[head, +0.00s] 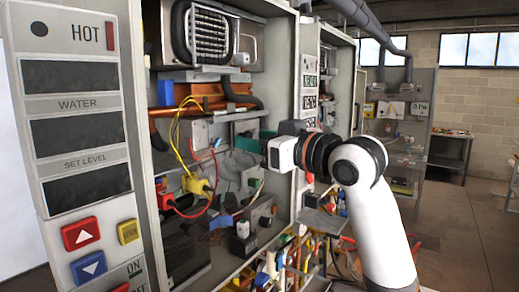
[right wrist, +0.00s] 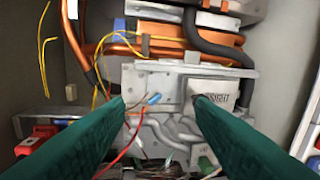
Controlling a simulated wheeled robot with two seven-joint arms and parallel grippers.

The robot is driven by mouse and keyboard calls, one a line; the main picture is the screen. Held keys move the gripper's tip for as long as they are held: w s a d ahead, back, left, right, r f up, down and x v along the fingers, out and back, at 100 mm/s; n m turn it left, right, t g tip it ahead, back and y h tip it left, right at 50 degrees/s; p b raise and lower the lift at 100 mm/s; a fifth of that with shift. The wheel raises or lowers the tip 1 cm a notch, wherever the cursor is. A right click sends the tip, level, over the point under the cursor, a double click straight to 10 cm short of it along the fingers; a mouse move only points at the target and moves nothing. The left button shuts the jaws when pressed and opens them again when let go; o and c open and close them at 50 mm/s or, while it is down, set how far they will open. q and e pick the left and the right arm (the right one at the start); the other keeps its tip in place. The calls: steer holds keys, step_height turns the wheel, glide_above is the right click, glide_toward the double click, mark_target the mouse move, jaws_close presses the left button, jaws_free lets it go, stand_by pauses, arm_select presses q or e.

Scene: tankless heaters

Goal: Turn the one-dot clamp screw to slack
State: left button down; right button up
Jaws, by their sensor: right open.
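I cannot pick out the one-dot clamp screw; any dot marks are too small to read in either view. My right gripper (head: 246,142) reaches into the open heater cabinet (head: 152,130) from the right. In the right wrist view its two dark green fingers (right wrist: 162,104) are apart with nothing held between them. Beyond the fingertips is a grey metal bracket (right wrist: 150,77) with a blue-sleeved wire (right wrist: 154,99) and a labelled plate (right wrist: 222,90). The right fingertip hides part of that plate. My left gripper is not in view.
Yellow (head: 177,135) and red (head: 208,200) wires loop across the cabinet's left interior. Orange copper pipes (right wrist: 160,45) run behind the bracket. A button panel (head: 80,130) stands at left. Cluttered parts (head: 290,255) fill the lower area. The floor (head: 470,240) at right is clear.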

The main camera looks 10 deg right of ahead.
steer(key=shift+w+f, duration=0.1)
steer(key=shift+f, duration=0.8)
